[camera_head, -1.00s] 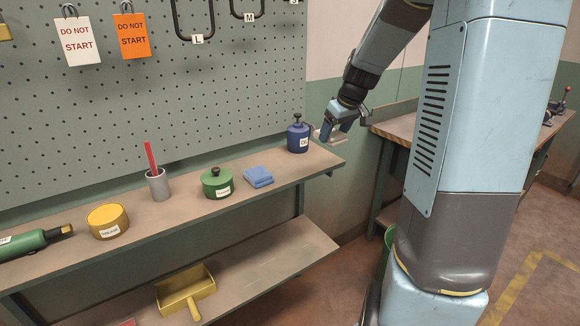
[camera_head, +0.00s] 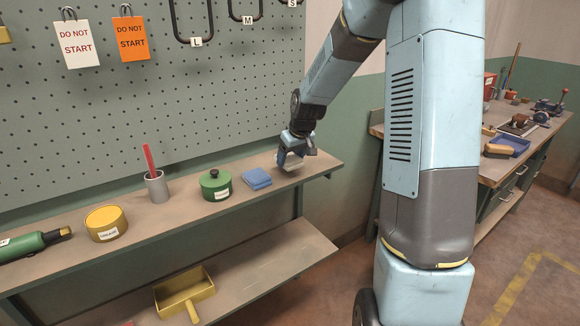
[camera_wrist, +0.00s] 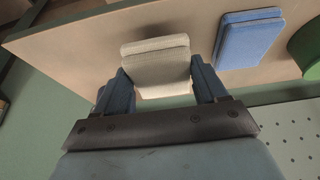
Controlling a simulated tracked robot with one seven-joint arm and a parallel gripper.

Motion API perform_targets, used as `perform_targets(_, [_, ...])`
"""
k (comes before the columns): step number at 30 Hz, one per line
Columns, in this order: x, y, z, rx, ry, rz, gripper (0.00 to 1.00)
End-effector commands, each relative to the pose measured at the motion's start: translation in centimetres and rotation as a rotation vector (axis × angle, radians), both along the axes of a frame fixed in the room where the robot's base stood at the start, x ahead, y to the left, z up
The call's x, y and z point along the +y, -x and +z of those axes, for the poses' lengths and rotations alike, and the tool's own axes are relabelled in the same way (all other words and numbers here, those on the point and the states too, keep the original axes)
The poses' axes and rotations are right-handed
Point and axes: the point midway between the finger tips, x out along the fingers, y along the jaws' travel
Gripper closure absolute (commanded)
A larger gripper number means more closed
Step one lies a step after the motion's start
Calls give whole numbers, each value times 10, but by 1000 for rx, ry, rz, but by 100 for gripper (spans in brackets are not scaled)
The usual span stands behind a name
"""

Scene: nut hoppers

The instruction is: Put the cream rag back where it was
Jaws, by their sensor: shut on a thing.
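The folded cream rag (camera_wrist: 157,65) is between the two blue fingers of my gripper (camera_wrist: 159,78) in the wrist view. My gripper (camera_head: 291,160) is shut on it. In the head view a small pale part of the rag (camera_head: 293,166) shows at the fingers, over the right end of the upper shelf (camera_head: 240,203). I cannot tell whether the rag touches the shelf. A folded blue rag (camera_head: 257,178) lies on the shelf just left of my gripper; it also shows in the wrist view (camera_wrist: 250,38).
A green tin (camera_head: 216,186) stands left of the blue rag. Further left are a grey cup (camera_head: 157,188) with a red stick and a yellow tin (camera_head: 105,223). A pegboard (camera_head: 230,80) rises behind. A workbench (camera_head: 500,165) stands at the right.

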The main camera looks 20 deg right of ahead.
Motion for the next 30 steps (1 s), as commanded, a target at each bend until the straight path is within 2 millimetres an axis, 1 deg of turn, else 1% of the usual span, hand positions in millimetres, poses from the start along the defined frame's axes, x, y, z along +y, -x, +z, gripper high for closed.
perform_targets(2, [5,-2,-5,0,-1,3,62])
perform_targets(6, [4,-2,-24,2,-1,1,62])
perform_targets(9, [4,-2,-34,1,0,1,62])
perform_targets(19, [4,-2,-36,0,-1,1,62])
perform_targets(20, [4,-2,-36,0,-1,1,27])
perform_targets(27, [4,-2,-36,0,-1,1,4])
perform_targets(30, [4,-2,-36,0,-1,1,3])
